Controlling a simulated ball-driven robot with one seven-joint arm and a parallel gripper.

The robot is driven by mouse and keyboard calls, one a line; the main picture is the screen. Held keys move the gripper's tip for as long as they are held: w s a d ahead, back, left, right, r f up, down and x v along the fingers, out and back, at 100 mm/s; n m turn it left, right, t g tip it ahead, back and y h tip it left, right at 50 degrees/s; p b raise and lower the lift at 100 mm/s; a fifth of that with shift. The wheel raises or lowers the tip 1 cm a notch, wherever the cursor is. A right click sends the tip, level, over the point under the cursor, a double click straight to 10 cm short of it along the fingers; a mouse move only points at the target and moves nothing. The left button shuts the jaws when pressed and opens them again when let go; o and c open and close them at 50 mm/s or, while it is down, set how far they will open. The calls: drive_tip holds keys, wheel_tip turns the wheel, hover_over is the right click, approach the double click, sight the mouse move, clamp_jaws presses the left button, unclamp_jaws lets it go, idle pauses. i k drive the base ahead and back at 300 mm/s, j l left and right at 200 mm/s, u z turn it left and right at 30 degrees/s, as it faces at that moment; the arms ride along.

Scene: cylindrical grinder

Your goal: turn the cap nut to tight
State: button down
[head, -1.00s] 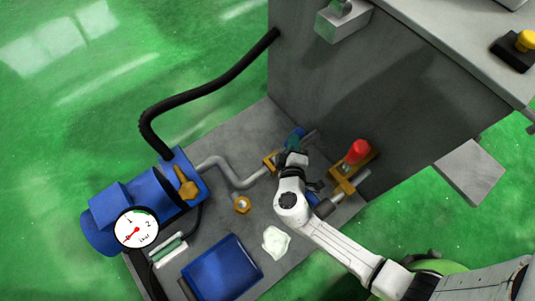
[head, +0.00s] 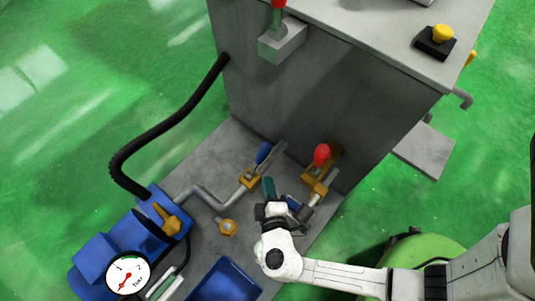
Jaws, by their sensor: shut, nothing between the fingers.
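A brass hexagonal nut (head: 228,228), the likeliest cap nut, sits on the grey base plate (head: 215,160) left of my arm. My gripper (head: 268,187) points away from me over the plate, with its narrow teal fingers together and empty. It is up and right of the brass nut and apart from it in the picture. The fingertips appear just below the brass valve body with the blue lever (head: 263,153); I cannot tell whether they touch anything. My wrist hides part of the plate and pipework.
A brass fitting with a red knob (head: 321,155) stands right of my gripper. A blue pump (head: 130,240) with a gauge (head: 127,275) is at the left, joined to a bent grey pipe (head: 205,195). A blue tray (head: 225,282) lies in front. The grey machine cabinet (head: 300,100) rises behind.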

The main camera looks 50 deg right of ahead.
sight(228, 227)
drive_tip(key=k+j, duration=0.45)
drive_tip(key=j, duration=0.25)
drive_tip(key=k+j, duration=0.25)
drive_tip(key=j, duration=0.15)
